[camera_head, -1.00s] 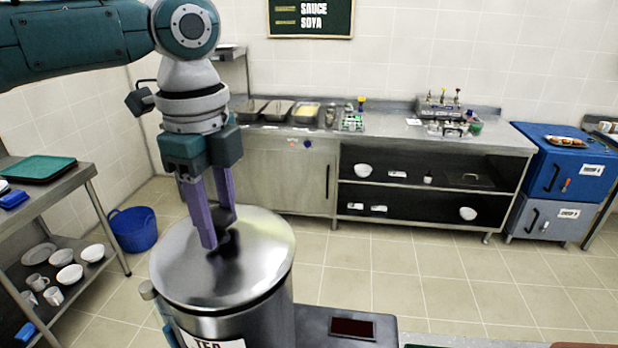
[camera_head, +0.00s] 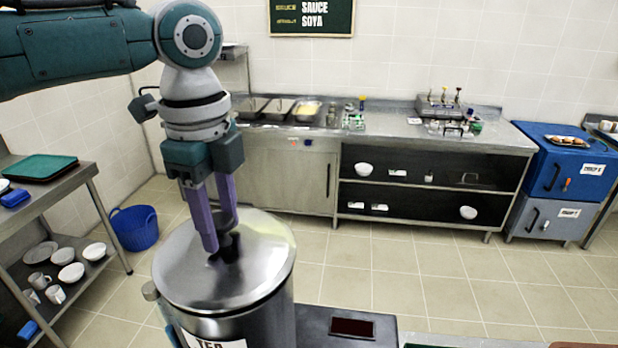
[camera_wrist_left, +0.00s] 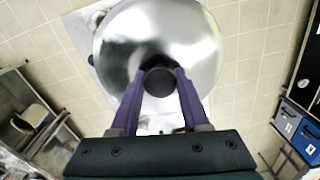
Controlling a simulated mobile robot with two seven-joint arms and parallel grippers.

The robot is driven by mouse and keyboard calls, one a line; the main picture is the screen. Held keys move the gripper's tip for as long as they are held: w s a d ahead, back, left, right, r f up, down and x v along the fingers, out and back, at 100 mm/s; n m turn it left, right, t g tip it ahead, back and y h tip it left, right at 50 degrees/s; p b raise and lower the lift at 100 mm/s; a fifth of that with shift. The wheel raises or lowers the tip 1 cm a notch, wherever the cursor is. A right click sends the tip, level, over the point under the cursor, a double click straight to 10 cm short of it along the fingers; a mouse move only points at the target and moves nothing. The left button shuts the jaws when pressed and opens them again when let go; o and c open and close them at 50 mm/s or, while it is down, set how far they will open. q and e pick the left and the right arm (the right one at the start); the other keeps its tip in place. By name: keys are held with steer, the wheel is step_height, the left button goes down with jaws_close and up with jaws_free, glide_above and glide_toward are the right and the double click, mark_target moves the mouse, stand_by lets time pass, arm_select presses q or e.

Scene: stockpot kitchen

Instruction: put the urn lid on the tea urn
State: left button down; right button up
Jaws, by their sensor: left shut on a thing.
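The urn lid (camera_head: 262,262) is a round, shiny steel disc with a black knob (camera_wrist_left: 159,82) at its middle. My left gripper (camera_head: 222,246) is shut on this knob from above, with a purple finger on each side. The lid lies level over the top of the tea urn (camera_head: 268,318), a steel cylinder with a white label, at the lower left of the head view. A dark line runs under the lid's rim; I cannot tell whether the lid rests fully on the urn. The lid also shows in the left wrist view (camera_wrist_left: 195,50). My right gripper is out of view.
A dark surface with a dark red panel (camera_head: 352,327) is right of the urn. A steel shelf with a green tray (camera_head: 40,168) stands left, a blue basket (camera_head: 134,228) on the floor beside it. A steel counter (camera_head: 390,130) lines the back wall. The tiled floor between is clear.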

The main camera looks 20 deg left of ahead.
arm_select(q)
steer(key=shift+f, duration=0.4)
stand_by(0.5)
steer(key=shift+c, duration=1.5)
jaws_free()
